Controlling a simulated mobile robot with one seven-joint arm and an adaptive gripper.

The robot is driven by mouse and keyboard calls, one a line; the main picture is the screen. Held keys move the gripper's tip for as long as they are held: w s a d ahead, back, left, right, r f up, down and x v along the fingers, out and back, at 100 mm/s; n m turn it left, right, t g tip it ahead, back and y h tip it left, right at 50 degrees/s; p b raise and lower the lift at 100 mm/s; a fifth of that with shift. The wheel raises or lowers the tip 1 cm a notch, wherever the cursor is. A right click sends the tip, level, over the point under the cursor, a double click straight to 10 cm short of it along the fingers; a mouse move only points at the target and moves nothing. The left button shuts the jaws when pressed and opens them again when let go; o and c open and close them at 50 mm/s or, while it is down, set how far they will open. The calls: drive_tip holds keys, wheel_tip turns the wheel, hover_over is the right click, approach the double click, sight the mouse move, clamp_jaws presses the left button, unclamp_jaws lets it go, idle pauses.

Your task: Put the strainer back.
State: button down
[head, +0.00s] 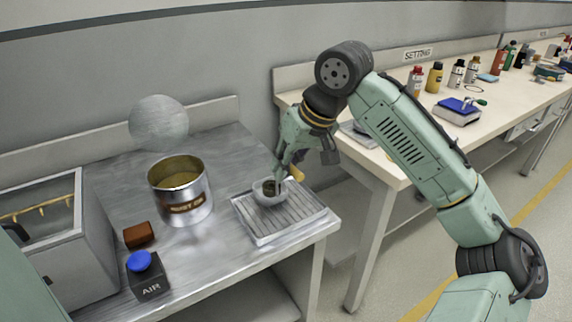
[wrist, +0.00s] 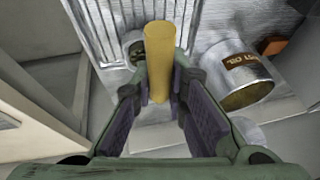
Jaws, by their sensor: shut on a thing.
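The strainer (head: 268,194) shows in the head view as a small grey round bowl over the ridged metal drain tray (head: 262,232). Its yellow handle (wrist: 159,58) stands between my fingers in the wrist view, with part of the round bowl (wrist: 134,44) behind it. My gripper (head: 284,174) is shut on the handle. I cannot tell whether the bowl touches the tray or hangs just above it. The fingers hide part of the strainer.
A labelled metal pot (head: 182,205) stands left of the tray. An open grey bin (head: 75,255) is at far left. A bench with bottles (head: 435,78) stands to the right.

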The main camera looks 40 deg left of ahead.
drive_tip(key=shift+f, duration=0.25)
drive_tip(key=shift+f, duration=0.15)
drive_tip(key=c, duration=1.6)
unclamp_jaws()
